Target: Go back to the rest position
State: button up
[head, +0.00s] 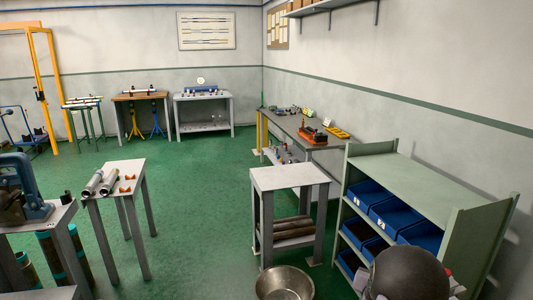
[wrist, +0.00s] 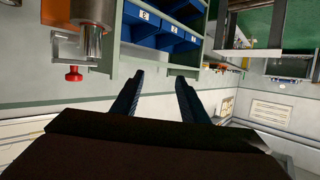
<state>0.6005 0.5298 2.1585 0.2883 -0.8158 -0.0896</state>
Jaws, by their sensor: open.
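My gripper (wrist: 160,82) shows in the wrist view with its two dark fingers spread apart. Nothing is between the fingers, and they touch nothing that I can see. The wrist picture is upside down, with the wall and the blue bins beyond the fingers. In the head view the fingers cannot be made out; a dark rounded part, probably of my arm, is at the bottom right in front of the green shelf unit (head: 425,187).
Blue bins (head: 393,217) sit in the shelf unit. A grey stand (head: 290,178) holds pipes on its lower shelf, with a metal bowl (head: 284,284) before it. A small table (head: 128,168) bears pipes, beside a blue vise (head: 22,190). Green floor (head: 195,235) between is clear.

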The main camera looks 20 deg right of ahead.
jog(key=s+a+f+n+g+y, duration=0.1)
jog(key=s+a+f+n+y, duration=0.15)
jog(key=a, duration=0.65)
jog(key=s+a+f+n+g+y, duration=0.15)
jog(key=a+y, duration=0.25)
jog(key=a, duration=0.5)
jog(key=s+a+f+n+g+y, duration=0.1)
jog(key=a+f+n+y, duration=0.15)
jog(key=a, duration=0.65)
jog(key=s+a+n+g, duration=0.1)
jog(key=s+a+g, duration=0.2)
jog(key=s, duration=0.6)
jog(key=s+a+n+g+y, duration=0.1)
jog(key=s+a+n+g, duration=0.1)
jog(key=s+a, duration=0.5)
jog(key=shift+s+g+y, duration=0.3)
jog(key=shift+s+g, duration=0.35)
jog(key=shift+s, duration=0.3)
jog(key=shift+r, duration=0.1)
notch_tip(320, 180, down, 5)
jog(key=b, duration=0.5)
jog(key=shift+r, duration=0.1)
